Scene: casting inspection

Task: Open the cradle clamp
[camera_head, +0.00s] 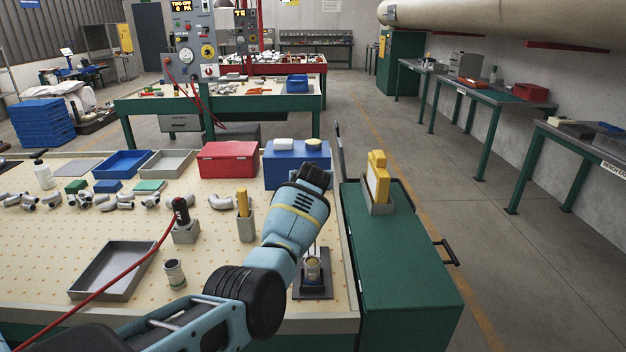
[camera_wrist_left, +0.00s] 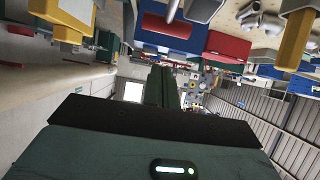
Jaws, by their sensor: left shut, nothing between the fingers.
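The cradle (camera_head: 314,290) stands on a dark plate near the front right corner of the pegboard table. A small cylindrical part with a pale top (camera_head: 312,266) sits upright in it. My left forearm and wrist partly cover the cradle's left and upper side, and I cannot make out the state of its clamp. My left gripper (camera_head: 316,174) is raised above and beyond the cradle, apart from it, pointing away. In the left wrist view its fingers (camera_wrist_left: 160,86) are together and empty. My right gripper is not in view.
A grey holder with a yellow tool (camera_head: 243,214), a scanner stand (camera_head: 184,230), a cup (camera_head: 174,273) and an empty grey tray (camera_head: 112,270) stand left of my arm. Red (camera_head: 229,160) and blue boxes (camera_head: 284,170) stand behind. A green cabinet (camera_head: 405,255) adjoins on the right.

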